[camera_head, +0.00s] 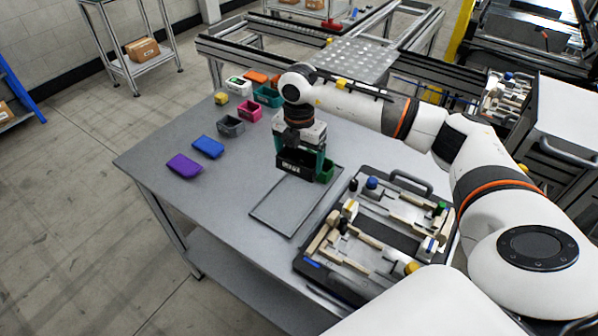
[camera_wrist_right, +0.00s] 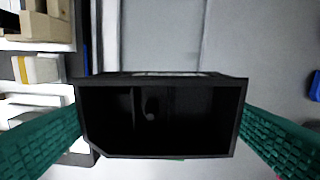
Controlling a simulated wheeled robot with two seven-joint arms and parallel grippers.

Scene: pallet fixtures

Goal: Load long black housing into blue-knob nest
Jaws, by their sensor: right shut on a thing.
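The long black housing (camera_head: 296,163) is held in my right gripper (camera_head: 300,152), above the table near the far end of a flat rectangular tray outline. In the right wrist view the housing (camera_wrist_right: 160,117) shows its open, hollow side to the camera, between the two green fingers of the right gripper (camera_wrist_right: 162,122). The pallet fixture (camera_head: 376,236) lies to the right on the table. The right gripper is left of and beyond the fixture. My left gripper does not show.
A purple block (camera_head: 184,165) and a blue block (camera_head: 208,147) lie at the table's left. The flat tray (camera_head: 262,216) is empty. The table's front left is clear.

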